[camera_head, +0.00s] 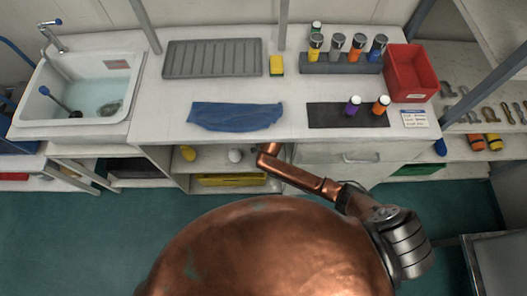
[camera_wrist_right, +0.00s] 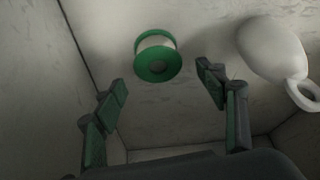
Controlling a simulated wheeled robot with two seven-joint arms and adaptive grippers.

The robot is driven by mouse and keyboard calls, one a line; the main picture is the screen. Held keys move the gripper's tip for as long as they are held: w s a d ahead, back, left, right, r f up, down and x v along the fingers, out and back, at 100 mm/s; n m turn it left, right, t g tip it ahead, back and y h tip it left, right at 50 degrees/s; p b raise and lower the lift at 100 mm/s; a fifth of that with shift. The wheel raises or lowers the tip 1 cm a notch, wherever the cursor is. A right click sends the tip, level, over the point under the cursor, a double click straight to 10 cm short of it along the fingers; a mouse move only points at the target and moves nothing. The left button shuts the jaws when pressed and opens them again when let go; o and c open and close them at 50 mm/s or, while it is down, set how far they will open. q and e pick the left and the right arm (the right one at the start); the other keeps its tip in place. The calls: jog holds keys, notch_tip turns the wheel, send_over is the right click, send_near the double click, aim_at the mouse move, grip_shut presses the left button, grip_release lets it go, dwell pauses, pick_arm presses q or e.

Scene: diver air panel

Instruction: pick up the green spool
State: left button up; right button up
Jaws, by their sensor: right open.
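The green spool (camera_wrist_right: 155,64) shows in the right wrist view, with green flanges and a pale winding between them. It rests on a scuffed pale surface. My right gripper (camera_wrist_right: 161,80) is open, its dark green-padded fingers to either side of and below the spool in the picture, with nothing between them. The spool appears apart from both fingers. In the head view my copper-coloured right arm reaches to the counter's front edge, and the gripper is hidden under it. I cannot see the spool there. My left gripper is in neither view.
A white rounded vessel with a handle (camera_wrist_right: 272,50) stands close right of the right finger. Walls of the pale compartment are near.

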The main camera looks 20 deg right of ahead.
jog(key=x, duration=0.2)
jog(key=b+x, duration=0.1)
jog(key=shift+s+f, duration=0.2)
jog(key=shift+f, duration=0.1)
jog(key=shift+w+f, duration=0.15)
jog(key=shift+f, duration=0.1)
jog(key=c, duration=1.2)
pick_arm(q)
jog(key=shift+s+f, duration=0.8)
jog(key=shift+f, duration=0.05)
pick_arm(e)
jog(key=shift+c, duration=0.4)
jog(key=shift+r, duration=0.15)
